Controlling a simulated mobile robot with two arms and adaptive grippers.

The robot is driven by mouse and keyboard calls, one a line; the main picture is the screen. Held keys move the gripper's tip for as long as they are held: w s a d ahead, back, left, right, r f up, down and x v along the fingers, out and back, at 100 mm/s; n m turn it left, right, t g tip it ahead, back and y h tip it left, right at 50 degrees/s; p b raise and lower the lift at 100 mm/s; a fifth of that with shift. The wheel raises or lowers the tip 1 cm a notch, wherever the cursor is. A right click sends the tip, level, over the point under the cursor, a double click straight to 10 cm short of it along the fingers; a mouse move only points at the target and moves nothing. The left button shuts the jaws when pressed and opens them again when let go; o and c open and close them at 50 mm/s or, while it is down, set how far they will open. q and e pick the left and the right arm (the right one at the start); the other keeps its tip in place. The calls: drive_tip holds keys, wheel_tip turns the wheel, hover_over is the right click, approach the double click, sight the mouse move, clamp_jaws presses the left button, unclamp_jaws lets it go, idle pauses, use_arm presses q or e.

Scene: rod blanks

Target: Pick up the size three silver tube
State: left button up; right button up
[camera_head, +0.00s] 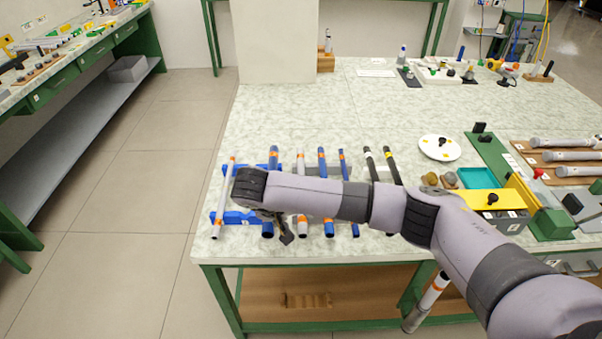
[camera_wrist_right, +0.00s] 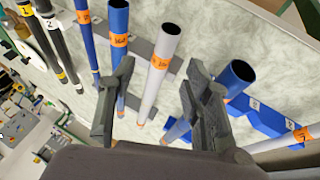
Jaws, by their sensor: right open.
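A silver tube with an orange label band (camera_head: 301,163) lies in the middle of the row of tubes on the table. In the right wrist view this silver tube (camera_wrist_right: 158,72) shows between my two fingers, its open end facing up in the picture; its label is too small to read surely. A second silver tube (camera_head: 226,188) with orange bands lies at the left end of the row. My right gripper (camera_head: 278,222) is open above the left part of the row; in its wrist view (camera_wrist_right: 157,85) the fingers are apart with nothing clasped. My left gripper is out of view.
Blue tubes (camera_head: 322,163) lie beside the silver one, with black rods (camera_head: 390,162) farther right. Blue supports (camera_head: 233,217) hold the left tubes. A white plate (camera_head: 439,146) and a yellow-topped box (camera_head: 490,200) stand to the right.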

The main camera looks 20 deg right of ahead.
sight(301, 222)
drive_tip(key=x, duration=0.5)
drive_tip(key=shift+a+f+p, duration=0.15)
drive_tip(key=shift+p, duration=0.2)
drive_tip(key=c, duration=0.9)
drive_tip(key=shift+c, duration=0.2)
